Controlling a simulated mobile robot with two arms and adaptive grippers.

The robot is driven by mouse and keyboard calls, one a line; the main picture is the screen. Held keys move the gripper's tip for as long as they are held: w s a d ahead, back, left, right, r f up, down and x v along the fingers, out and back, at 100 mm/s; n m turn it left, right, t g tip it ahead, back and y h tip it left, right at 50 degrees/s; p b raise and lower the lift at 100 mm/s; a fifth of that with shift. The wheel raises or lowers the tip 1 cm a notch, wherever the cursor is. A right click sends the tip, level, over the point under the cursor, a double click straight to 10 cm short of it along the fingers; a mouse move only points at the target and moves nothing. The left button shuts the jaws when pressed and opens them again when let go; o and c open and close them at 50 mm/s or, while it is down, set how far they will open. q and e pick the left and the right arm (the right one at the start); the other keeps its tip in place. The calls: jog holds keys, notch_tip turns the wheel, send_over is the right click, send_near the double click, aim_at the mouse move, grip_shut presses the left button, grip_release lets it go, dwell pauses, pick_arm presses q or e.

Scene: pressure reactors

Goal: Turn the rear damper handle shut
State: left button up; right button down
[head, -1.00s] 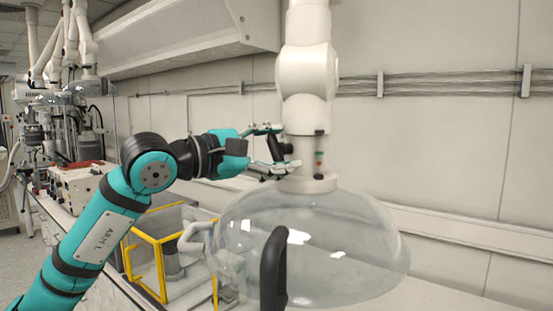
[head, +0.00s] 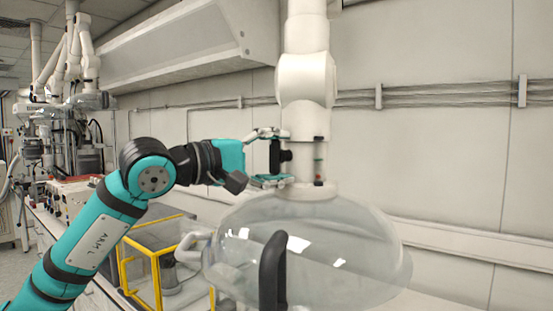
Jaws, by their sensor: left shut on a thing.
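The rear damper handle (head: 275,156) is a small black lever on the side of the white vertical duct (head: 306,85), just above a clear dome hood (head: 310,245). The handle now stands about upright. My left gripper (head: 272,158) reaches in from the left, with one finger above and one below the handle, shut on it. A black knob (head: 287,156) joins the handle to the duct. My right gripper is not in the head view.
A black curved handle (head: 273,270) stands at the front of the dome. A yellow-framed clear box (head: 155,265) sits on the bench below my left arm. Other white extraction arms (head: 75,60) hang at the far left.

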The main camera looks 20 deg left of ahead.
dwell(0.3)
pick_arm(q)
jog(key=o, duration=1.2)
jog(key=v, duration=1.2)
